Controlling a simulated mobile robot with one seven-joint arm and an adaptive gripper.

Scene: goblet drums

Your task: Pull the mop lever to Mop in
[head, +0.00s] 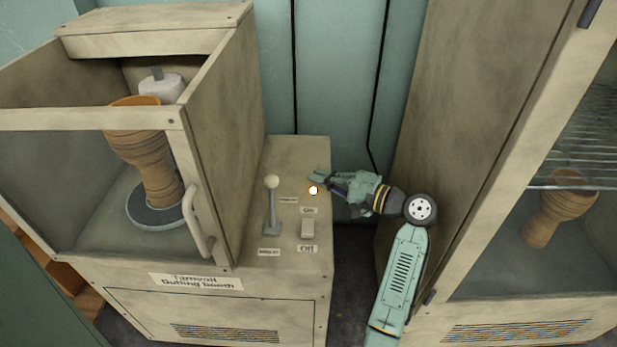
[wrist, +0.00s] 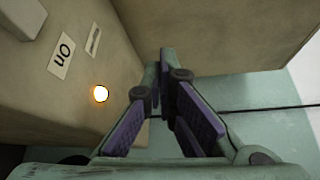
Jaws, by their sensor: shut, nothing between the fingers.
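The mop lever (head: 272,207) is a grey upright stick with a pale round knob, standing on the booth's side shelf. A small label (head: 268,252) lies at its near end and another label (head: 289,199) lies toward its far end; their print is too small to read surely. My gripper (head: 314,176) is shut and empty, right of and beyond the lever, near the shelf's right edge and apart from the knob. In the wrist view my fingers (wrist: 166,68) are together. The lever does not show there.
An On/Off switch (head: 308,228) sits right of the lever, with a glowing lamp (head: 313,190) close to my fingertips. The booth (head: 215,140) with a door handle (head: 197,225) holds a goblet drum (head: 155,165). A tall cabinet (head: 450,110) stands close on the right.

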